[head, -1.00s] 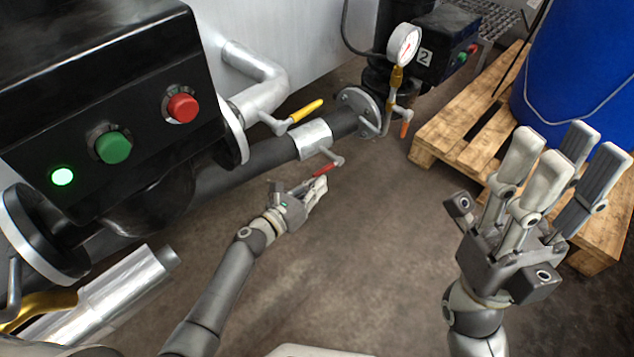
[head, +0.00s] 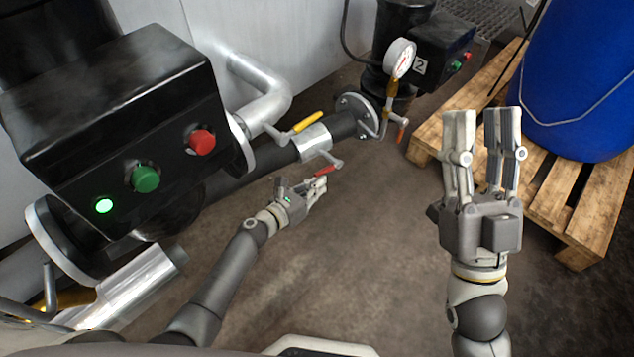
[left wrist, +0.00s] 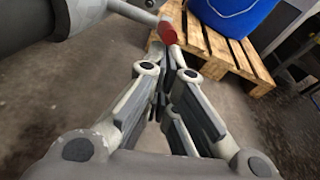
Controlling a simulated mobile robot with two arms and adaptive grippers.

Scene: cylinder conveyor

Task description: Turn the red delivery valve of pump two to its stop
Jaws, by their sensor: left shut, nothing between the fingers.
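The red valve handle (head: 327,170) sticks out on a grey lever beside the silver pipe sleeve (head: 313,141). Pump two (head: 436,47), black with a "2" label, stands beyond it at the pipe's far end. My left gripper (head: 319,184) is shut and empty, its fingertips close beside the red handle. In the left wrist view the red handle's end (left wrist: 167,33) shows just beyond the shut fingertips (left wrist: 170,62); I cannot tell whether they touch. My right gripper (head: 482,115) is open and empty, raised over the floor at the right.
A yellow lever (head: 307,122) and an orange-red lever (head: 402,131) sit near the pressure gauge (head: 399,59). A black control box (head: 115,110) with buttons fills the left. A wooden pallet (head: 433,135) with a blue drum (head: 580,85) stands right. The middle floor is clear.

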